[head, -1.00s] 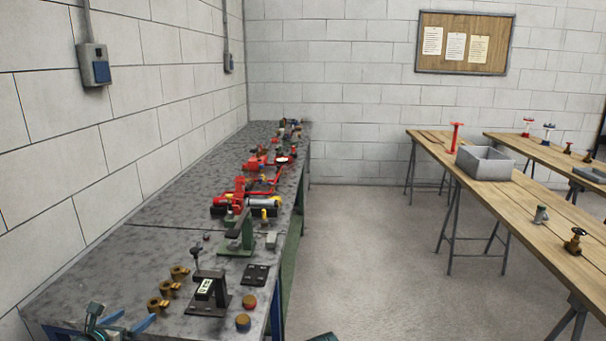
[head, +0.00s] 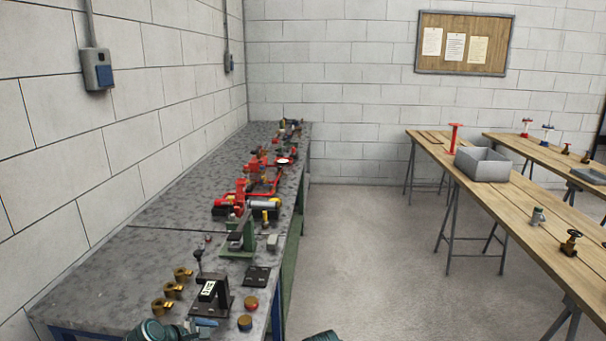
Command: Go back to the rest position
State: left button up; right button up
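My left arm shows at the bottom left of the head view, over the near end of the grey bench (head: 100,270). Part of the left gripper (head: 200,325) shows at the frame's bottom edge, beside the black stand. Its fingers are too cut off and small to tell open from shut. A small teal part of my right arm shows at the bottom centre; its gripper is out of view.
Close to the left gripper are a black stand (head: 211,296), brass fittings (head: 172,290) and two round caps (head: 251,303). Red pump parts (head: 262,185) lie farther along the bench. Wooden tables (head: 500,195) with a grey box (head: 482,164) stand right. The floor between is clear.

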pick_arm(q)
jog(key=s+d+m+g+y+p, duration=0.2)
jog(key=s+d+m, duration=0.5)
jog(key=m, duration=0.5)
jog(key=s+d+f+m+g+y+p, duration=0.1)
jog(key=s+d+m+g+y+p, duration=0.1)
jog(key=s+d+m+g+y, duration=0.2)
jog(key=s+d+m+g, duration=0.1)
jog(key=s+d+m, duration=0.2)
jog(key=d+m, duration=0.3)
jog(key=shift+s+f+m+g, duration=0.15)
jog(key=shift+s+m+g, duration=0.25)
jog(key=shift+m, duration=0.6)
